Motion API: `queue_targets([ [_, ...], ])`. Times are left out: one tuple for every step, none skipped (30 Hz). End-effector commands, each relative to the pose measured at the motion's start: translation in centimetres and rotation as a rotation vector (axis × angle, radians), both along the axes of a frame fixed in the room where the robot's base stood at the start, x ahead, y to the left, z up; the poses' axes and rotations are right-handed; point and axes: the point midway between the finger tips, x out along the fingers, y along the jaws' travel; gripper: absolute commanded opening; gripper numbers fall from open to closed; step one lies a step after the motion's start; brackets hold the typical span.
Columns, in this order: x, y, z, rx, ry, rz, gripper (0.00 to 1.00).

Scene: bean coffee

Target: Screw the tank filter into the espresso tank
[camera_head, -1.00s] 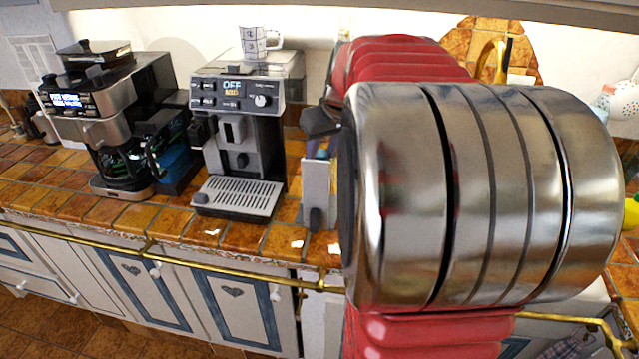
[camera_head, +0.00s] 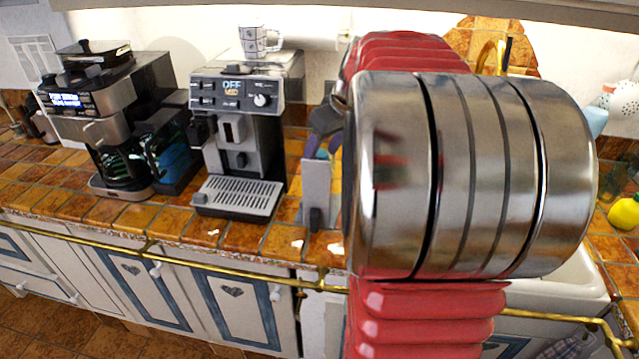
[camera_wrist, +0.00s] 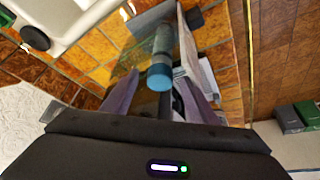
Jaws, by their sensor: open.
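The clear espresso tank with a grey end panel (camera_head: 316,188) stands on the counter, right of the espresso machine. In the wrist view its grey panel (camera_wrist: 148,20) and see-through walls show. A cylinder with a bright blue end, apparently the tank filter (camera_wrist: 160,74), shows between my fingers; I cannot tell how it is seated or whether the fingers touch it. My gripper (camera_wrist: 161,83) is open, one purple finger on each side of the blue end. In the head view my gripper (camera_head: 323,146) is above the tank, partly hidden by my arm.
The espresso machine (camera_head: 237,140) with a patterned mug (camera_head: 258,41) on top stands left of the tank. A coffee maker (camera_head: 110,120) is further left. A brass rail (camera_head: 225,268) runs along the counter's front. A yellow fruit (camera_head: 625,213) lies far right.

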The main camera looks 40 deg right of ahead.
Motion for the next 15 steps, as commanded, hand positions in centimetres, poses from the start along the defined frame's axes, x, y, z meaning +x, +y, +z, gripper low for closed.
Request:
queue_targets([
  [-0.02,-0.12,-0.08,0.001,0.002,0.026,0.54],
  [-0.03,-0.16,-0.08,0.001,0.002,0.044,0.54],
  [-0.05,-0.18,-0.05,0.001,0.001,0.068,0.54],
  [-0.02,-0.21,-0.03,0.001,0.000,0.087,0.54],
  [-0.01,-0.25,-0.04,0.001,0.000,0.107,0.54],
  [-0.03,-0.26,-0.08,0.001,0.002,0.134,0.54],
  [-0.04,-0.27,-0.10,0.001,0.002,0.154,0.54],
  [-0.02,-0.29,-0.11,0.001,0.001,0.173,0.54],
  [0.00,-0.30,-0.09,0.002,0.001,0.201,0.54],
  [-0.01,-0.33,-0.08,0.001,0.001,0.220,0.54],
  [-0.01,-0.36,-0.08,0.000,0.001,0.239,0.54],
  [-0.04,-0.36,-0.12,0.001,0.002,0.258,0.54],
  [-0.06,-0.36,-0.13,0.002,0.002,0.270,0.54],
  [-0.06,-0.37,-0.13,0.002,0.002,0.277,0.54],
  [-0.06,-0.37,-0.13,0.001,0.002,0.284,0.54],
])
